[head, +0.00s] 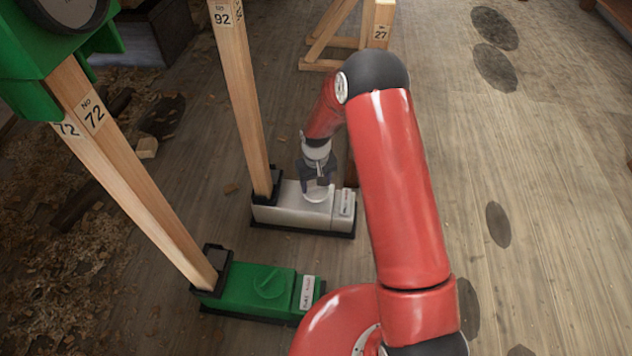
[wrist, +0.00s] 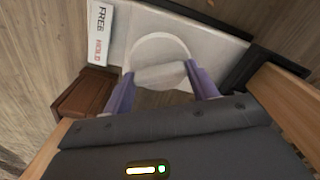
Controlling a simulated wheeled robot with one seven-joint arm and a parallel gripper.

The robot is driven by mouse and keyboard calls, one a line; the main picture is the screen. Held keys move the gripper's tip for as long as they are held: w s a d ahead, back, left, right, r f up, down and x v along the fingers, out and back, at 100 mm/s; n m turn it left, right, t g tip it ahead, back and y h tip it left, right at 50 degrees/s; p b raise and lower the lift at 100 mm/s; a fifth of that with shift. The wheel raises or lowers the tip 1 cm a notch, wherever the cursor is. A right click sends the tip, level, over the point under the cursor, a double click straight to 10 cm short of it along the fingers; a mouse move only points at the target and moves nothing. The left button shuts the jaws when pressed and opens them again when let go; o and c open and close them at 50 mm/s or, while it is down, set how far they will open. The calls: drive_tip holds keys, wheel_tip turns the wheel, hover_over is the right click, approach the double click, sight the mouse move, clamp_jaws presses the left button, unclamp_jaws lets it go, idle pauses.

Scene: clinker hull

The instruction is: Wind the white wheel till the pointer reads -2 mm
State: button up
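The white wheel (wrist: 160,50) is a round knob with a raised bar across it, on top of a white box (head: 290,212) on the floor. My gripper (head: 318,188) is over this box, pointing down. In the wrist view the two purple fingers (wrist: 160,74) lie at opposite ends of the bar and appear to touch it, with no clear gap. In the head view the wheel is mostly hidden under my gripper. The white box's pointer and scale are in neither view, so its reading cannot be seen.
A green box (head: 248,288) with its own green wheel (head: 270,282) stands in front. Wooden posts marked 92 (head: 240,100) and 72 (head: 130,170) rise from the boxes. A green-cased dial (head: 70,8) is cut off at top left.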

drive_tip(key=c, duration=0.3)
drive_tip(key=shift+c, duration=0.2)
drive_tip(key=m+b, duration=0.1)
drive_tip(key=m, duration=0.4)
drive_tip(key=shift+m, duration=0.3)
drive_tip(key=m, duration=0.5)
drive_tip(key=shift+m, duration=0.4)
drive_tip(key=shift+s, duration=0.1)
drive_tip(key=o, duration=1)
